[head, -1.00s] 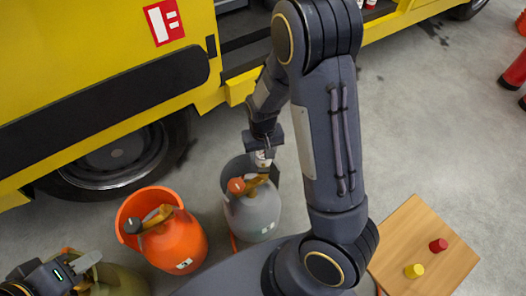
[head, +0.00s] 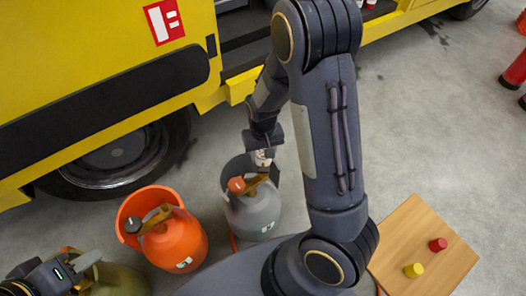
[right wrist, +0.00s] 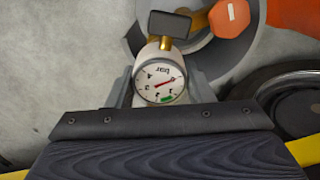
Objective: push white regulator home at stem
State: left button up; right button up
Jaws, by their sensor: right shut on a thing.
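The white regulator with its round bar gauge (right wrist: 160,83) sits between the fingers of my right gripper (right wrist: 160,100), which is shut on it. In the head view the regulator (head: 263,157) shows small at the top of the grey cylinder (head: 256,212), under my right gripper (head: 265,145). The grey cylinder has a brass valve and an orange knob (right wrist: 229,18). A short brass neck (right wrist: 166,43) and a dark block (right wrist: 170,24) lie just beyond the gauge. I cannot tell whether the regulator is fully seated. My left gripper (head: 86,262) is at the lower left; its jaw opening is unclear.
An orange cylinder (head: 176,243) stands left of the grey one, and an olive cylinder (head: 122,280) is partly hidden at the lower left. A yellow truck (head: 90,40) stands behind. A wooden table (head: 425,230) holds a red knob (head: 438,244) and a yellow knob (head: 414,270).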

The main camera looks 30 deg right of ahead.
jog(key=shift+f, duration=0.1)
jog(key=shift+f+b, duration=0.9)
jog(key=shift+f, duration=0.1)
jog(key=shift+f+b, duration=0.55)
jog(key=shift+f, duration=0.3)
dwell(1.0)
jog(key=o, duration=1.1)
notch_tip(320, 180, up, 7)
jog(key=p, duration=0.2)
jog(key=shift+p, duration=0.4)
jog(key=shift+r, duration=0.45)
